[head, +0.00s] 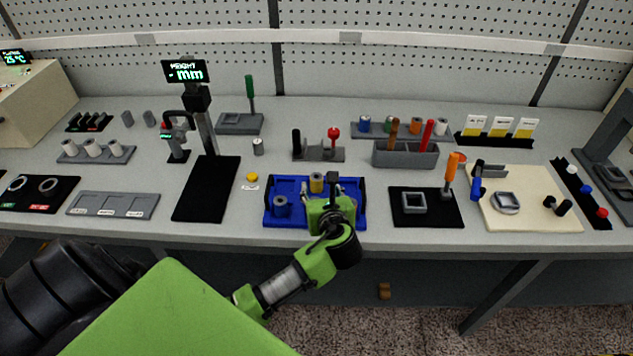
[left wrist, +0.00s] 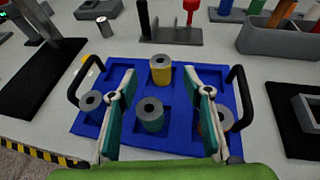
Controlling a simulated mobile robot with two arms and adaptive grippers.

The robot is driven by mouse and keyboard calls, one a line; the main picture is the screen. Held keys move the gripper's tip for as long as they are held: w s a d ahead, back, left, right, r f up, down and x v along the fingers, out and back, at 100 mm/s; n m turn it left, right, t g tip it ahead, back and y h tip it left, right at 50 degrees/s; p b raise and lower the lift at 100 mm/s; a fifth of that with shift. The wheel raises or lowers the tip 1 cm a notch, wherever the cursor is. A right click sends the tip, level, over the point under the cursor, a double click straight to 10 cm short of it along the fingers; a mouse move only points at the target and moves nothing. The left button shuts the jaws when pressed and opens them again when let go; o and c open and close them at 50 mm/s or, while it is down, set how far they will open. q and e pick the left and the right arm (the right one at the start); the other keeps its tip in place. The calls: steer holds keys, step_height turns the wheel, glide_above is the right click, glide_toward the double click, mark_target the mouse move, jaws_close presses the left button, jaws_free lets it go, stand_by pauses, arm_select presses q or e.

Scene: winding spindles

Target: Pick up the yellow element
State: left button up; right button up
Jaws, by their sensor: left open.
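The yellow element (head: 317,183) is a short upright cylinder with a grey top and a dark centre hole. It stands at the back of a blue tray (head: 270,222) with black side handles. My left gripper (head: 333,198) is over the tray, open and empty. In the left wrist view, the yellow element (left wrist: 161,74) shows beyond and between the fingertips of my left gripper (left wrist: 163,90), apart from both. A teal cylinder (left wrist: 151,117) stands nearer, between the fingers. A grey-blue cylinder (left wrist: 91,106) is at left. Another cylinder (left wrist: 222,122) at right is partly hidden by a finger. My right gripper is not seen.
Behind the tray is a grey stand with a red-knobbed post (head: 333,140). A grey bin (head: 405,155) stands at back right. A black mat (head: 430,215) lies right of the tray. A yellow button (head: 252,177) and a black pad (head: 207,188) are at left.

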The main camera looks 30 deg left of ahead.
mark_target(317, 180)
arm_select(q)
steer(key=p+x, duration=0.1)
steer(key=x, duration=0.7)
steer(key=shift+f, duration=0.1)
steer(key=c, duration=1.2)
